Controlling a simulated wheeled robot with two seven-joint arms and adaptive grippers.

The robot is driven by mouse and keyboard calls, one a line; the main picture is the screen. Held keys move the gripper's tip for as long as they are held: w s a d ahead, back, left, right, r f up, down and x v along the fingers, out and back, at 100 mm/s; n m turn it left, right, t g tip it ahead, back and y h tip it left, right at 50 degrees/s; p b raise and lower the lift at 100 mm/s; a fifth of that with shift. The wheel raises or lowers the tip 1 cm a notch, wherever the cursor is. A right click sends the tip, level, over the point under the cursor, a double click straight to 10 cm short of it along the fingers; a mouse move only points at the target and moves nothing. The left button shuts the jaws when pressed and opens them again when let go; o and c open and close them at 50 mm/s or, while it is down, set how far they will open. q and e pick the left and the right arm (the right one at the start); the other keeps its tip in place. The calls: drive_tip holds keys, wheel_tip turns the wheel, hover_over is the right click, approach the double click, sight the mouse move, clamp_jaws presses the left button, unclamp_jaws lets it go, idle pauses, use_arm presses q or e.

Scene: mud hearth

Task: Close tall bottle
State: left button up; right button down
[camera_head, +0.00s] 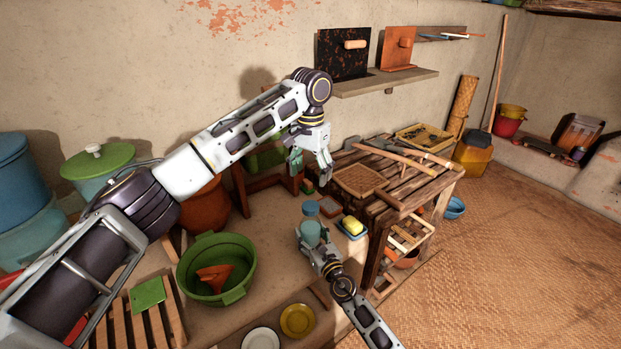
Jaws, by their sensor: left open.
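A blue-green round-topped vessel (311,234), seen from above, is at my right gripper (313,238). That gripper's fingers are around or beside it; I cannot tell if they press on it. A second blue-green round piece (311,208) is just behind it. I cannot tell for certain which of the two belongs to the tall bottle, or whether either is its cap. My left gripper (311,172) points down above and behind both pieces. It is open and looks empty.
A yellow sponge on a blue dish (351,232) lies close to the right gripper. A slatted wooden table (437,185) with baskets stands to the right. A green basin (245,285) with an orange piece inside and plates (297,320) are in front.

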drive_tip(key=shift+c, duration=1.7)
unclamp_jaws()
drive_tip(key=shift+s, duration=0.15)
drive_tip(key=v, duration=1.1)
drive_tip(key=shift+s+d, duration=0.2)
drive_tip(key=shift+s, duration=0.1)
